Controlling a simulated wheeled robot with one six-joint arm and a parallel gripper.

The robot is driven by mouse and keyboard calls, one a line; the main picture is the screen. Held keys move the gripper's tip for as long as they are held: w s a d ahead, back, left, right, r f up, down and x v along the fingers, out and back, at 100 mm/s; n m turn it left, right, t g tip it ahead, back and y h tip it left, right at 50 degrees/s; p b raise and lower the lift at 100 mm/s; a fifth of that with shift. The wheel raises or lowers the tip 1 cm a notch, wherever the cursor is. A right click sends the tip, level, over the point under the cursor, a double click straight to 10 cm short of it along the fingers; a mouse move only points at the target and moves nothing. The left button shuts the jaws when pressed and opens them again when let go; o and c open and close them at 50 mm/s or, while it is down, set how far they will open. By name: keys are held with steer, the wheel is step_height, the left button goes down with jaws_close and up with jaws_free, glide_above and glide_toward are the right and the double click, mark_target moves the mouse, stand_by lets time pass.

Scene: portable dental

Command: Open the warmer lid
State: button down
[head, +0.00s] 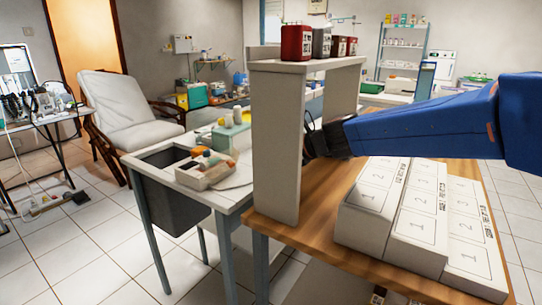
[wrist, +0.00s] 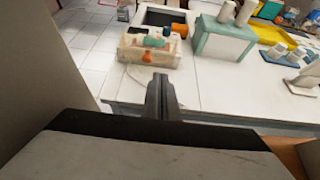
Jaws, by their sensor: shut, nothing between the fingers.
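My gripper (wrist: 161,95) is shut and empty in the wrist view, its fingers pointing out over the white table. In the head view my gripper (head: 312,146) is partly hidden behind the shelf's upright panel. A teal-and-white box (wrist: 222,44) with items on top stands on the white table beyond and to the right of my fingertips; it may be the warmer, but I cannot tell for certain. It also shows in the head view (head: 231,138), beside the upright. My gripper is apart from it. No lid is clearly visible.
A white shelf upright (head: 277,145) stands close to my gripper, with red and grey containers (head: 296,43) above. Numbered white boxes (head: 405,222) cover much of the wooden table (head: 317,233). A tray of small items (wrist: 150,50) sits on the white table (wrist: 124,90).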

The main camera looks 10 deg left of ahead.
mark_target(234, 157)
steer(key=shift+w+a+f, duration=0.1)
steer(key=shift+w+a, duration=0.35)
steer(key=shift+a, duration=0.7)
steer(key=shift+w+a+f, duration=0.1)
steer(key=shift+w+a, duration=0.4)
steer(key=shift+a, duration=0.6)
steer(key=shift+w+a+f, duration=0.1)
steer(key=shift+w+a, duration=0.35)
steer(key=shift+a, duration=0.7)
